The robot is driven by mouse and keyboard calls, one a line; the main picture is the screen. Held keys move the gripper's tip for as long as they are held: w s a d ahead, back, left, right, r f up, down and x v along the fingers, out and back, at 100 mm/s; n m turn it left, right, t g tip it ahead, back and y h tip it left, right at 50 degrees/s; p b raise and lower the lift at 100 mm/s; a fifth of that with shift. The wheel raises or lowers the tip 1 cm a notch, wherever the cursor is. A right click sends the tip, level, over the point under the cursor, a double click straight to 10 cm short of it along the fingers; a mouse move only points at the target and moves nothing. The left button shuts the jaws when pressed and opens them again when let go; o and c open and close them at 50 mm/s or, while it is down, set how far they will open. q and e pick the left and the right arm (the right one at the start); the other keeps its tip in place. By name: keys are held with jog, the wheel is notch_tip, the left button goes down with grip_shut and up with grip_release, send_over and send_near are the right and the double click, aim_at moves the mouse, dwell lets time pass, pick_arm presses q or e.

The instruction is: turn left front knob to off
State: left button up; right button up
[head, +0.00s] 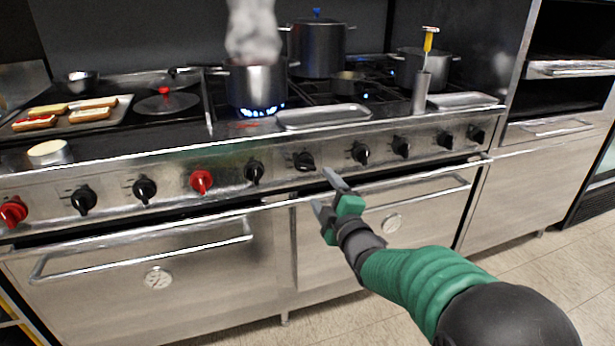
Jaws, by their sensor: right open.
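A row of knobs runs along the steel front of the range. A black knob (304,161) near the middle sits turned sideways, unlike the black knobs next to it (254,172) and (360,153). Which one is the left front knob cannot be told from labels. A steaming pot (255,84) stands over a lit blue flame (258,111) at the front left of the burners. My right gripper (321,189) is open and empty, just below and right of the turned knob, apart from it. My left gripper is out of view.
Red knobs (201,181) and (13,212) are on the same panel. A long rail and oven door handles (150,255) stick out below the knobs. A metal tray (323,116) lies on the front edge above.

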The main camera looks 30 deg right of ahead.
aim_at(308, 170)
jog(key=b+x, duration=0.1)
jog(key=x, duration=0.4)
jog(key=b+x, duration=0.1)
jog(key=x, duration=0.4)
jog(key=shift+s+f, duration=0.1)
jog(key=shift+f, duration=0.1)
jog(key=shift+w+d+r, duration=0.15)
jog(key=shift+w+d, duration=0.05)
jog(key=shift+w, duration=0.35)
jog(key=c, duration=1.3)
